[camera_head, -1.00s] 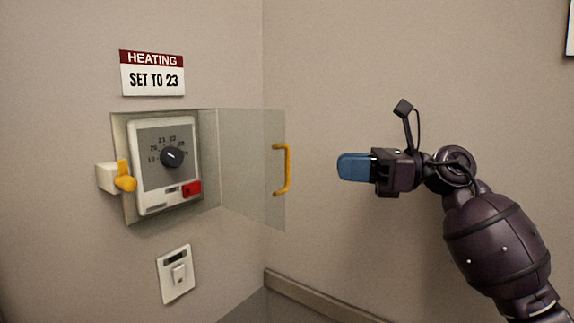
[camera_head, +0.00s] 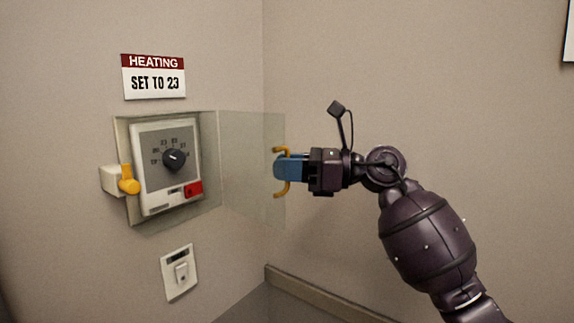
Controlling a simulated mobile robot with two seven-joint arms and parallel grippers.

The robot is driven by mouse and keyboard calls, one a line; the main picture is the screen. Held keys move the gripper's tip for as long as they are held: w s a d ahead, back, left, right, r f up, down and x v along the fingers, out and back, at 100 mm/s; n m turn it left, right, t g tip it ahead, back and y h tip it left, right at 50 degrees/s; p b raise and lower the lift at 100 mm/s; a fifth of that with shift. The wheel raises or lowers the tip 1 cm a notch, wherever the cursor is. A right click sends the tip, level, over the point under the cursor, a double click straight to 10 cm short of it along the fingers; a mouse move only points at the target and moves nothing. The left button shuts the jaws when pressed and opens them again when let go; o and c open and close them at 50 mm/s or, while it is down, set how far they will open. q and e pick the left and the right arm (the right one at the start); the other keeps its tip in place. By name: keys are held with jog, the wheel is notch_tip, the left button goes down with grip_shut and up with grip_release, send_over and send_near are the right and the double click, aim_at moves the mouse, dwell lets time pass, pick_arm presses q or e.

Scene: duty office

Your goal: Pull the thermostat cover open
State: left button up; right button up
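The clear thermostat cover (camera_head: 241,160) stands swung out to the right of its box, hinged on the box's right side. Its yellow handle (camera_head: 281,191) is at the cover's free edge. The white thermostat (camera_head: 155,190) with a dark dial (camera_head: 174,159) and a red button is uncovered in the box. My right gripper (camera_head: 277,168) has its blue fingers at the handle and hides the handle's middle. I cannot tell whether the fingers are closed on it. My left gripper is not in view.
A yellow latch (camera_head: 128,180) on a white block sits at the box's left side. A sign (camera_head: 154,77) reads "HEATING SET TO 23" above. A white wall switch (camera_head: 179,273) is below. The right wall stands behind my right arm.

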jog(key=shift+c, duration=0.3)
grip_shut()
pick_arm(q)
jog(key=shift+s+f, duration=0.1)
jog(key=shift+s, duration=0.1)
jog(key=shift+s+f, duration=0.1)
